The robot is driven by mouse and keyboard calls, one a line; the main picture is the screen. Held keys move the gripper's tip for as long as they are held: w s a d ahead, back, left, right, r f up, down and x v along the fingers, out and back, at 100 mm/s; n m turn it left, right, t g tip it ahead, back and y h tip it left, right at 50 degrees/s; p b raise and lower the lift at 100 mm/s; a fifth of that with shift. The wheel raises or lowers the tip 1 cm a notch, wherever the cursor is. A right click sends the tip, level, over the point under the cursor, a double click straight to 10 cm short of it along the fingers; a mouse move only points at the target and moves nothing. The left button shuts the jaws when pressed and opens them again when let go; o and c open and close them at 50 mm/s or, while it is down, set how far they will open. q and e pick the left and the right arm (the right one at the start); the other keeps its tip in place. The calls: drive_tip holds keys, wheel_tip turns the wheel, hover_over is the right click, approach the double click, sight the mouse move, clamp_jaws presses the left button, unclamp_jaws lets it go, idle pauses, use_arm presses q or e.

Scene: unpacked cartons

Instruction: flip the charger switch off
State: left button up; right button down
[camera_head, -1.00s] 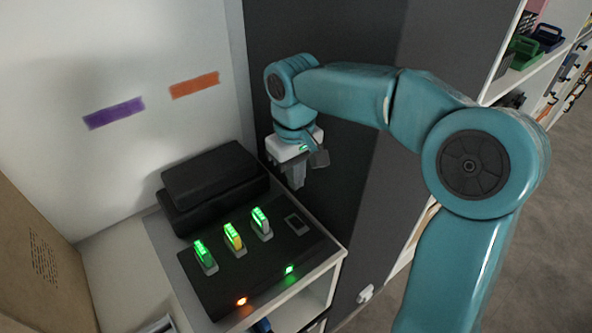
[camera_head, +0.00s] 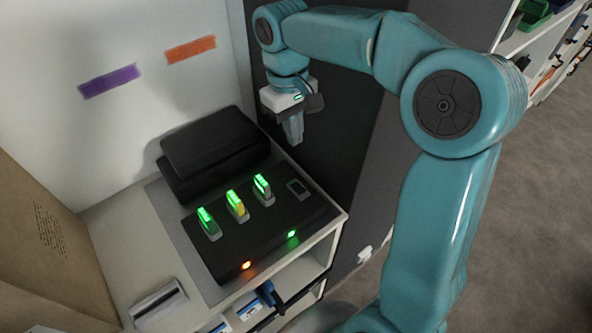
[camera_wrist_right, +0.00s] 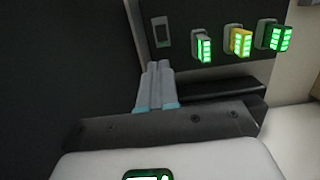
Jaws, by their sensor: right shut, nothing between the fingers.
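The charger (camera_head: 265,237) is a black slab on a pale shelf top. Three upright modules with lit green bars stand in it: a dark one (camera_head: 208,222), a yellow one (camera_head: 237,206) and a grey one (camera_head: 263,190). Right of them is a grey-framed dark rectangle (camera_head: 298,188); I cannot tell if it is a switch or an empty slot. An orange light (camera_head: 246,265) and a green light (camera_head: 292,234) glow on the front edge. My right gripper (camera_head: 296,140) is shut and empty, above and behind the charger's right end. It also shows in the wrist view (camera_wrist_right: 158,68).
A black box (camera_head: 215,142) lies behind the charger, near the white wall. A dark panel (camera_head: 345,150) rises behind my right gripper. A cardboard carton (camera_head: 45,240) stands left. A grey object (camera_head: 158,304) lies front left; a blue item (camera_head: 270,293) is below the top.

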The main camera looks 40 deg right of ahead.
drive_tip(key=s, duration=0.1)
hover_over(301, 189)
wheel_tip(301, 189, down, 6)
drive_tip(key=f, duration=0.6)
drive_tip(key=shift+w+f+p, duration=0.25)
drive_tip(key=shift+p, duration=0.1)
drive_tip(key=shift+s+f, duration=0.3)
drive_tip(key=shift+f, duration=0.1)
drive_tip(key=shift+w+f, duration=0.25)
drive_tip(key=shift+w, duration=0.05)
use_arm(q)
drive_tip(key=shift+s+r, duration=0.25)
drive_tip(key=shift+r, duration=0.2)
use_arm(e)
drive_tip(key=shift+s, duration=0.1)
